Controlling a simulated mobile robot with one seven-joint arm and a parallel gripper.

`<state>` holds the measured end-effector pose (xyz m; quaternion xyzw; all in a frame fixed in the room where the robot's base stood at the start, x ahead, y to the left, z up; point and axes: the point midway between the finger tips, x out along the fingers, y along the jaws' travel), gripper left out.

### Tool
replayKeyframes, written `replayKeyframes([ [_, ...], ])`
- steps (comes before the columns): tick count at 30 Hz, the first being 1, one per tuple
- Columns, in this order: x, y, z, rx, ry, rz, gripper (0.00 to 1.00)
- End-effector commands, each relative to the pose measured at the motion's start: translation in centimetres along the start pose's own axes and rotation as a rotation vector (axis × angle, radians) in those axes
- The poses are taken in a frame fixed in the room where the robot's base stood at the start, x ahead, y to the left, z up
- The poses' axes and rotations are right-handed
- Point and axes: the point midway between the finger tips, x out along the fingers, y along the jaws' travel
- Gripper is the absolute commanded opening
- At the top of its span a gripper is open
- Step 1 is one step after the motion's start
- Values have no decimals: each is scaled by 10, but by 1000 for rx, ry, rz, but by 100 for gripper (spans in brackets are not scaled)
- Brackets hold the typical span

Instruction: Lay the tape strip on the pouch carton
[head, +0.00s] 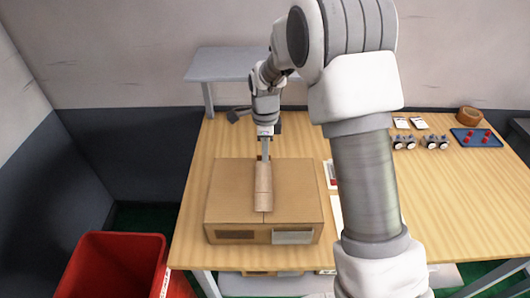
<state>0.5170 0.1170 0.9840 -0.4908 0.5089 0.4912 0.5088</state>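The pouch carton (225,190) is a closed brown box on the wooden table, left of centre, with a dark label and a light label on its near side. The tape strip (263,186) is a narrow tan band over the middle of the carton's top, running from its far edge toward its near edge. I cannot tell whether it lies flat or is held slightly above. My gripper (265,155) points down at the strip's far end. Its fingers show as one narrow bar, so their opening is not visible, nor whether they grip the strip.
A grey raised shelf (225,64) stands at the back left. A red bin (115,265) is on the floor at the front left. My arm hides the table's middle.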

Motion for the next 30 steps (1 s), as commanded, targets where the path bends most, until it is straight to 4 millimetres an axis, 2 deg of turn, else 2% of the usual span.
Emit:
replayKeyframes([
  [30, 6, 0, 0, -2, 0, 0, 0],
])
